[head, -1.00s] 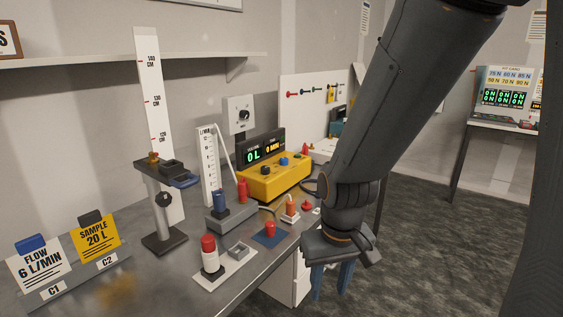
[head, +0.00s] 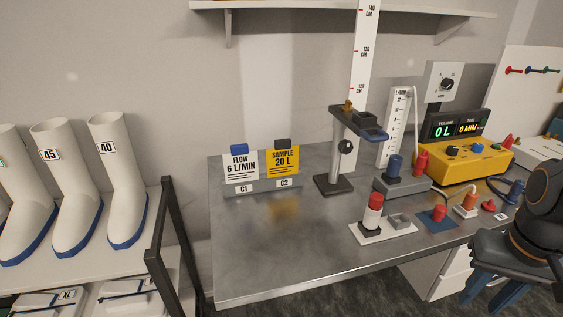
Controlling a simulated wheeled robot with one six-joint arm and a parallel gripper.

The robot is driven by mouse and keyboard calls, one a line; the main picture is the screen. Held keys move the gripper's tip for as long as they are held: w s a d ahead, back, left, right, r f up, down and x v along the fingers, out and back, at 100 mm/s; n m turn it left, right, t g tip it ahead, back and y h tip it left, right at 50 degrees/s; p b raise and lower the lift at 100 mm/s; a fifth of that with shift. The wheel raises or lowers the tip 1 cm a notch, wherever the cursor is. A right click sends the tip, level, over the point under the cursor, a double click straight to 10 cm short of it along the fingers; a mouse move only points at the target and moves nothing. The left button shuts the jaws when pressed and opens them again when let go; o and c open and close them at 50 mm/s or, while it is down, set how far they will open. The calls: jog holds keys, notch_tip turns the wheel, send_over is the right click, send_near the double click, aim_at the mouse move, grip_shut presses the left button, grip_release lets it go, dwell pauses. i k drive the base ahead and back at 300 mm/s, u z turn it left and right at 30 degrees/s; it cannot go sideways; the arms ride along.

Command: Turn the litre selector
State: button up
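The yellow sampling unit (head: 462,171) stands at the right of the bench. Its black display (head: 456,129) reads 0 L under VOLUME and 0 MIN beside it. On its top are a dark knob (head: 452,150) and a blue knob (head: 478,147); which one is the litre selector I cannot read. A sample card (head: 283,162) says 20 L and a flow card (head: 240,168) says 6 L/MIN. My gripper (head: 492,290) is at the lower right, in front of the bench and well away from the unit. Its blue fingers are apart, with nothing seen between them.
Between lie a red-topped cylinder (head: 373,212), a red button on a blue pad (head: 438,213) and a grey flow meter base (head: 402,188). A height-scale stand (head: 340,150) stands further left. White boots (head: 118,190) are on a rack at left. The bench's front left is clear.

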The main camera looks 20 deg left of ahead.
aim_at(477, 147)
jog(key=z, duration=0.05)
jog(key=k, duration=0.65)
jog(key=z, duration=0.6)
jog(key=i, duration=1.15)
jog(key=u, duration=0.2)
